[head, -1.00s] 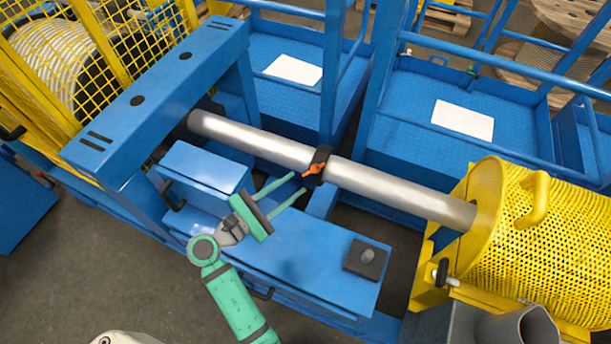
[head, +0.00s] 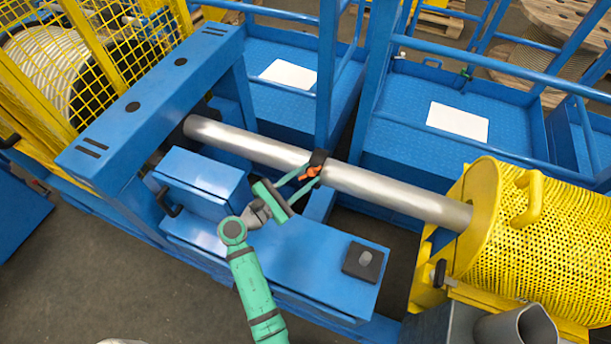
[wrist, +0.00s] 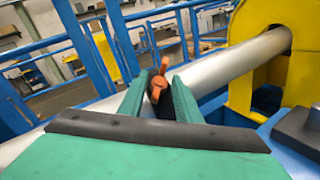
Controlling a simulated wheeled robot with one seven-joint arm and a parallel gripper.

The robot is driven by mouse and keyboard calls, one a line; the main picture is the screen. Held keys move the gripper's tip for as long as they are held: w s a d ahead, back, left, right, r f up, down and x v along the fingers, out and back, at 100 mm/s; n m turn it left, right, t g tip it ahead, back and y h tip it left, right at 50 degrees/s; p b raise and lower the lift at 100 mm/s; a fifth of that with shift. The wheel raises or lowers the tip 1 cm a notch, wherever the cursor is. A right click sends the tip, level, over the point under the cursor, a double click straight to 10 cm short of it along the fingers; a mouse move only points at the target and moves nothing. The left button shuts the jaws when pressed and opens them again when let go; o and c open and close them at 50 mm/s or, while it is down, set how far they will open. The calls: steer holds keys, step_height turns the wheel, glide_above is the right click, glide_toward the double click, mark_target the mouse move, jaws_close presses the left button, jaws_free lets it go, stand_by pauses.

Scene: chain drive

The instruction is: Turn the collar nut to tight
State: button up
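The collar nut is a black ring (head: 318,158) around a long silver shaft, with an orange handle (head: 309,173) on its near side. In the wrist view the orange handle (wrist: 157,86) stands in front of the black collar, with an orange arm reaching up above it. My gripper (head: 314,174) reaches the collar from the near left. Its two green fingers (wrist: 159,82) are apart, one on each side of the orange handle. A narrow gap seems to show beside the handle; contact is hard to judge. The fingertips partly hide the collar.
The silver shaft (head: 400,194) runs from a blue frame (head: 150,95) to a yellow mesh guard (head: 540,235). A blue bench (head: 300,255) with a black block (head: 364,262) lies below my gripper. Blue railings (head: 335,70) stand behind the shaft.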

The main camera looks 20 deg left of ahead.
steer(key=shift+w, duration=0.1)
steer(key=shift+c, duration=0.4)
jaws_close()
steer(key=shift+w+m+g+h, duration=0.1)
steer(key=shift+m+g+h, duration=0.45)
steer(key=shift+m, duration=0.35)
steer(key=shift+o, duration=0.4)
jaws_free()
steer(key=shift+r, duration=0.1)
